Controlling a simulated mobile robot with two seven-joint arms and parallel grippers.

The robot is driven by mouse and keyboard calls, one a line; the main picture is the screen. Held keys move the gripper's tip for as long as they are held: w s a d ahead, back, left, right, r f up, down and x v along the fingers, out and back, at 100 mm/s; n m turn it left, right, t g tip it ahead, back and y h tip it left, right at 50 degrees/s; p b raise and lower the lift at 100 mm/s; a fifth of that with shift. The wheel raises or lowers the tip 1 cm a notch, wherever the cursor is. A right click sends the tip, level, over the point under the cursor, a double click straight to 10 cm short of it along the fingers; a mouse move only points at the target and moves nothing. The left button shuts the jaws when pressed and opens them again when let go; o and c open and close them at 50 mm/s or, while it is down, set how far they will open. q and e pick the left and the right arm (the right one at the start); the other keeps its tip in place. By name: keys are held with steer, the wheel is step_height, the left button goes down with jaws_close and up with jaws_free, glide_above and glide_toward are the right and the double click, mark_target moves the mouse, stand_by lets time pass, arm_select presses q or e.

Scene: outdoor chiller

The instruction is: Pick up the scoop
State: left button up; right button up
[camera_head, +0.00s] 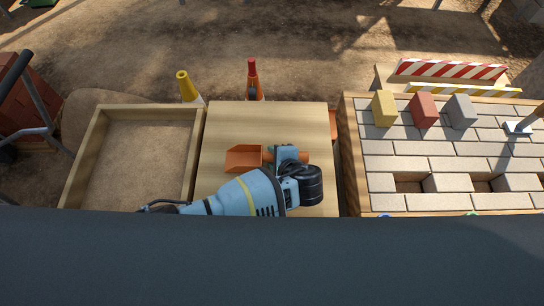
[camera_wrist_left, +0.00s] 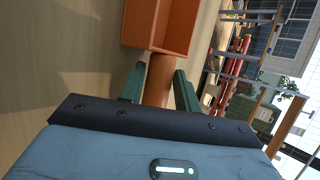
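The orange scoop (camera_head: 243,158) lies on the light wooden table top (camera_head: 225,122) in the head view, its open pan to the left and its handle to the right. My left gripper (camera_head: 286,154) is over the handle from the front. In the left wrist view, the scoop's pan (camera_wrist_left: 160,25) is straight ahead, and its round handle (camera_wrist_left: 158,80) runs back between the two green fingers of my left gripper (camera_wrist_left: 159,80). The handle's far end is partly hidden. My right gripper is out of view.
A sand-filled wooden box (camera_head: 101,150) stands left of the table. A paving bench (camera_head: 352,150) with yellow (camera_head: 384,108), red (camera_head: 423,109) and grey (camera_head: 461,111) blocks stands right.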

arm_select(q)
jaws_close()
